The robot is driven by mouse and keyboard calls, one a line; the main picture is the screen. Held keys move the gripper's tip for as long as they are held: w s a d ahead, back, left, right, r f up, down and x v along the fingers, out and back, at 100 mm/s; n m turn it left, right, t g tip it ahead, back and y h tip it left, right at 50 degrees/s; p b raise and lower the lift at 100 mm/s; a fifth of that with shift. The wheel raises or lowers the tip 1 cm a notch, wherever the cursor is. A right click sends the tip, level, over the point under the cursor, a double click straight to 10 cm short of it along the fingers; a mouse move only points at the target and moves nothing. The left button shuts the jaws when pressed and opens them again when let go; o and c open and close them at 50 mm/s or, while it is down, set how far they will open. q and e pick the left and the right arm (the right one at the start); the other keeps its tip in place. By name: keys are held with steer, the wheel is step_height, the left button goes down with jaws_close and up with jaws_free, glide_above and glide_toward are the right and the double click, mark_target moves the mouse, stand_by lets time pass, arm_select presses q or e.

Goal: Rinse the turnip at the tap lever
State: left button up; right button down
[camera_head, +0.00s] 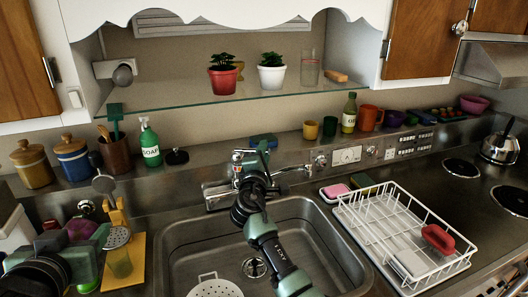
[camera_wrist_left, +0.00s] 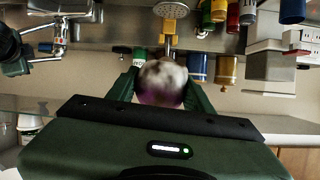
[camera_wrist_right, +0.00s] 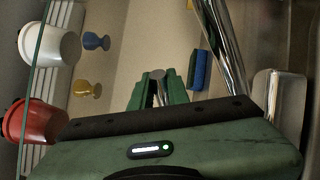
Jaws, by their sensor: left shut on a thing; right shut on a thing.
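My left gripper (camera_head: 76,238) is at the lower left of the head view, left of the sink. It is shut on the purple and white turnip (camera_wrist_left: 162,84), seen between its fingers in the left wrist view. In the head view the turnip (camera_head: 82,229) shows as a purple patch, partly hidden. My right gripper (camera_head: 257,155) is at the tap behind the sink, shut on the tap lever (camera_wrist_right: 158,75). The chrome tap (camera_head: 292,168) is partly hidden by my right arm. No running water is visible. The sink (camera_head: 182,250) lies below.
A white dish rack (camera_head: 385,225) stands right of the sink, with a red item (camera_head: 438,238). A glass shelf (camera_head: 190,103) hangs above the tap, with potted plants. A strainer (camera_head: 215,287) is in the sink. Jars and a soap bottle (camera_head: 150,145) stand along the back left.

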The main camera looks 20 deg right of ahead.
steer(key=shift+f, duration=0.15)
stand_by(0.6)
arm_select(q)
step_height(320, 180, up, 2)
steer(key=shift+r+p, duration=0.25)
steer(key=shift+p, duration=1)
arm_select(e)
steer(key=shift+w+r+n, duration=0.1)
steer(key=shift+r+n, duration=0.4)
steer(key=shift+r, duration=0.1)
arm_select(q)
steer(key=shift+f, duration=0.15)
arm_select(e)
steer(key=shift+a+f, duration=0.1)
steer(key=shift+f, duration=0.05)
steer(key=c, duration=1.4)
jaws_free()
steer(key=shift+o, duration=0.2)
